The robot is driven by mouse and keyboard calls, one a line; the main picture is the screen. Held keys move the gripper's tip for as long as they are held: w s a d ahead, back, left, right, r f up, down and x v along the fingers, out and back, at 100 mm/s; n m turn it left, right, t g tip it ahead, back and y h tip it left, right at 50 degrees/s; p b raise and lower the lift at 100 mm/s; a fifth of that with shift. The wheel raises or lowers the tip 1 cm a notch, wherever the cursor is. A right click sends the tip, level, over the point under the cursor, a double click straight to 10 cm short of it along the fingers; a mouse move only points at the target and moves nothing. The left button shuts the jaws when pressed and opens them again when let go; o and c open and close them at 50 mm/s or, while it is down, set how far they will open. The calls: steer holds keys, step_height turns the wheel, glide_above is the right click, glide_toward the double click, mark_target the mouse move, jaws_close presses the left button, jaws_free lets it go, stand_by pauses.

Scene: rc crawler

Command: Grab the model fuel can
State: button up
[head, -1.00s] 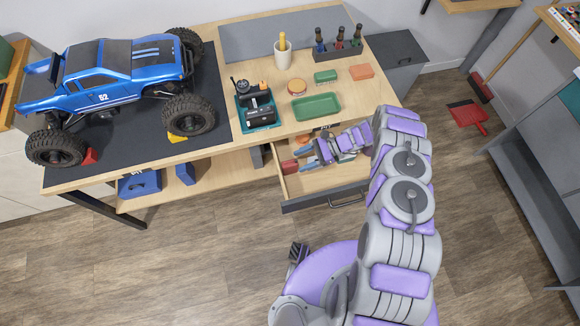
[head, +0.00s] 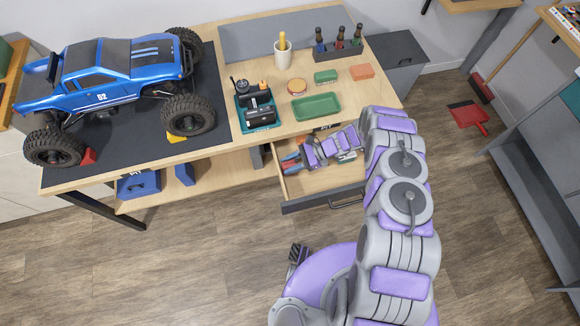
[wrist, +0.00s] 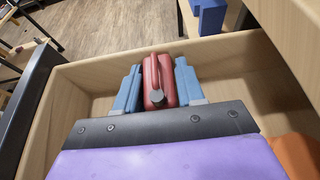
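The model fuel can (wrist: 159,84) is red with a handle and a round grey cap. It is inside the open wooden drawer (wrist: 235,60). My gripper (wrist: 159,88) is down in the drawer with one blue finger on each side of the can. The fingers are very close to the can's sides; firm contact does not show. In the head view, my gripper (head: 290,161) is at the left part of the drawer, and a bit of the red can (head: 290,157) shows by the fingers. The can's underside is hidden.
The drawer walls stand close around my gripper. An orange object (wrist: 297,152) is at the wrist view's lower right. Above the drawer, the bench holds a green tray (head: 317,107), a teal-based device (head: 257,112) and a blue truck (head: 110,75). The floor in front is clear.

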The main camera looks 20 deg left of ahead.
steer(key=c, duration=0.6)
steer(key=shift+o, duration=0.2)
